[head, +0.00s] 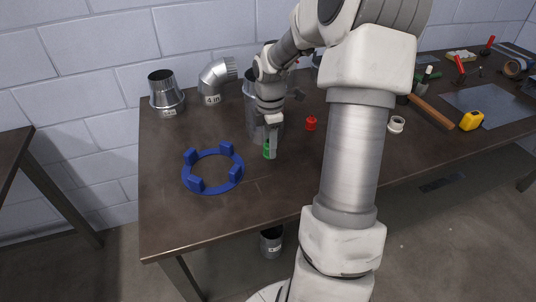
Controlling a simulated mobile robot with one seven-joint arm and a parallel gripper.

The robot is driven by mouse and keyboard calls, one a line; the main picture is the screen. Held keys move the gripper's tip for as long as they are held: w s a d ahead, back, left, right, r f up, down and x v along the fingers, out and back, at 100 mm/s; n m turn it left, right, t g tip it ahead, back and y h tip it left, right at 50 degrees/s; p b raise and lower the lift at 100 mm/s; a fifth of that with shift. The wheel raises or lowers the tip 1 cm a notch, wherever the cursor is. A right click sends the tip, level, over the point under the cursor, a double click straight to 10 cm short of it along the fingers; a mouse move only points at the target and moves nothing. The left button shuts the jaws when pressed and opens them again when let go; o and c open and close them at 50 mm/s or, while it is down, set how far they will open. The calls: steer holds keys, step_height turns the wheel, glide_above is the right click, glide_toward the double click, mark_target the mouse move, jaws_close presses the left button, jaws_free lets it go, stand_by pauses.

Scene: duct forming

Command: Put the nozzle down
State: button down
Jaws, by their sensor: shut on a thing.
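My gripper (270,143) points down over the dark table, left of my large arm links. It is shut on a small green piece, which I take to be the nozzle (269,151). The nozzle is upright, close to the tabletop, and partly covered by the fingers. I cannot tell whether its bottom touches the table. The dark table (165,218) has bare surface in front of the gripper.
A blue ring with raised blocks (187,171) lies left of the gripper. A metal duct (252,115) stands close behind it. A small red object (311,124) is to the right. A metal elbow (216,80) and a flared collar (164,91) stand at the back left.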

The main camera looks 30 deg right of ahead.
mark_target(267, 163)
steer(key=shift+w+d+f, duration=0.15)
steer(key=shift+w+f, duration=0.25)
steer(key=shift+w, duration=0.15)
steer(key=shift+w+d+f, duration=0.15)
steer(key=shift+w+f, duration=0.2)
steer(key=shift+w, duration=0.2)
steer(key=shift+f+b, duration=0.45)
steer(key=shift+f, duration=1.5)
steer(key=shift+f, duration=0.1)
steer(key=shift+c, duration=2.2)
jaws_free()
step_height(267, 163, up, 12)
steer(key=p, duration=0.2)
